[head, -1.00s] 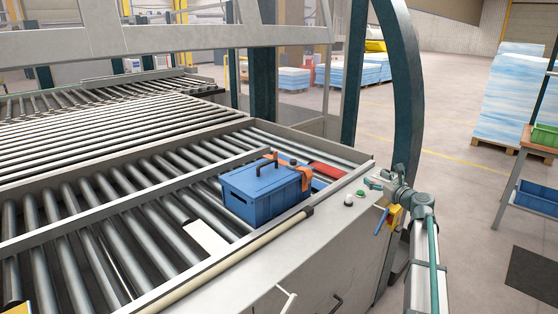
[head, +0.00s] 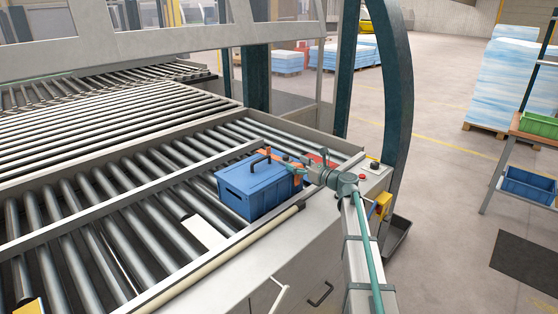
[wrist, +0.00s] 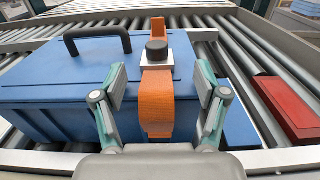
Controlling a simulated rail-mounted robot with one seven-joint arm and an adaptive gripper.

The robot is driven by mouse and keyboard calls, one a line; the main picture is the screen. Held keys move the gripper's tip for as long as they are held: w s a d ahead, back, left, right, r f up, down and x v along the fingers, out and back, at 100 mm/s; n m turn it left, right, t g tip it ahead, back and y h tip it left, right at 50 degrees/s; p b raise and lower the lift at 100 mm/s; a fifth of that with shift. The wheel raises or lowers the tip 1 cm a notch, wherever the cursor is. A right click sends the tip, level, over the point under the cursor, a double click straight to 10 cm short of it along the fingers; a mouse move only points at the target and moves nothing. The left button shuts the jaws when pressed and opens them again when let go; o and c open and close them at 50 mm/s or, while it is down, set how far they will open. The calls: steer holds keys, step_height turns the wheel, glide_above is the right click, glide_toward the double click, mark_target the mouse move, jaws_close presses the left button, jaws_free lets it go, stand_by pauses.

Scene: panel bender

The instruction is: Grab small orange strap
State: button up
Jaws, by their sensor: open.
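The small orange strap (wrist: 157,103) runs over the right end of a blue box (wrist: 60,85) in the wrist view, with a black knob on a pale plate on it. In the head view the strap (head: 279,153) is partly hidden by my arm, and the blue box (head: 258,188) sits on the rollers. My gripper (wrist: 160,90) is open, with one finger on each side of the strap. The left finger is over the box lid, the right finger just past the strap. Whether the fingers touch anything I cannot tell.
A red block (wrist: 296,108) lies right of the box on the conveyor rollers (head: 140,205). A flat blue piece (wrist: 235,115) lies between them. A metal rail edges the conveyor in front. A white plate (head: 202,231) lies on the rollers at left.

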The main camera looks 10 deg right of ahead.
mark_target(290, 162)
steer(key=x, duration=0.1)
steer(key=p+x, duration=0.1)
steer(key=x, duration=0.1)
steer(key=p+x, duration=0.1)
steer(key=x, duration=0.1)
steer(key=shift+s+a+f, duration=0.1)
steer(key=shift+a+f, duration=0.05)
steer(key=shift+f, duration=0.2)
steer(key=c, duration=1.2)
steer(key=shift+c, duration=0.4)
steer(key=shift+r, duration=0.1)
